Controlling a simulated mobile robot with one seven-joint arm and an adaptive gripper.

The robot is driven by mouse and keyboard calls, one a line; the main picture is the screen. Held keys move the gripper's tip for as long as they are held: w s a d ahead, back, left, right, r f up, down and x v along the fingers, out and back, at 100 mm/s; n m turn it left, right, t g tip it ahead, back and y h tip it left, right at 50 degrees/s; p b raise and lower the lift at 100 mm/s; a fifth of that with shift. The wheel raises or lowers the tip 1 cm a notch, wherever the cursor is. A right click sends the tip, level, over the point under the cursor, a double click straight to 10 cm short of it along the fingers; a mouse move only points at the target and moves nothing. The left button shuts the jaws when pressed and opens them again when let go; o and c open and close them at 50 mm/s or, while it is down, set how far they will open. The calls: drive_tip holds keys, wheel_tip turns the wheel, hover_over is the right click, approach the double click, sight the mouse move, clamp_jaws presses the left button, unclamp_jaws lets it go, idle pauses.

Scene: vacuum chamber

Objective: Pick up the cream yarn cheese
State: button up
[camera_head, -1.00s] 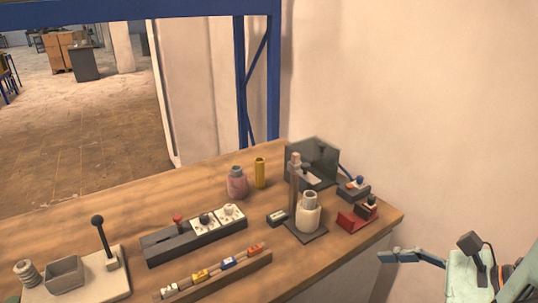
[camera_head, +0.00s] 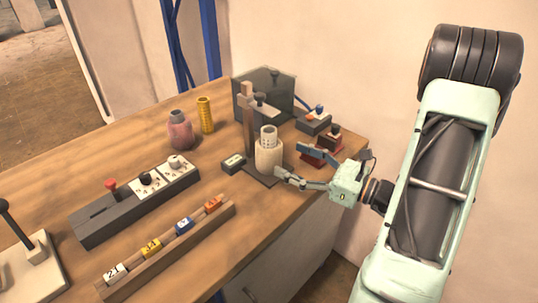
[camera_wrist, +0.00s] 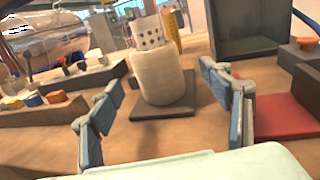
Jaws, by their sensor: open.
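The cream yarn cheese (camera_head: 269,155) is a thick cream cylinder with a pale perforated tube (camera_head: 268,134) rising from its top. It stands upright on a dark base plate (camera_head: 262,180), beside a brown post (camera_head: 247,120). My gripper (camera_head: 293,162) is open and empty, reaching in from the right, close to the cheese. In the wrist view the cheese (camera_wrist: 158,76) shows ahead, between the two spread fingers (camera_wrist: 164,80). A gap shows between the cheese and each finger there. I cannot tell from the head view whether the near finger touches it.
A small black device (camera_head: 233,164) sits left of the plate. A pink bottle (camera_head: 180,133) and yellow tube (camera_head: 205,116) stand farther left. A rail with tags (camera_head: 165,255) lies in front.

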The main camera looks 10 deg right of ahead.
sight(276, 143)
drive_tip(key=x, duration=0.8)
drive_tip(key=shift+s+a+f, duration=0.15)
drive_tip(key=shift+s, duration=0.05)
drive_tip(key=c, duration=1.5)
drive_tip(key=shift+r+p, duration=0.3)
drive_tip(key=shift+r, duration=1.55)
drive_tip(key=v, duration=1.8)
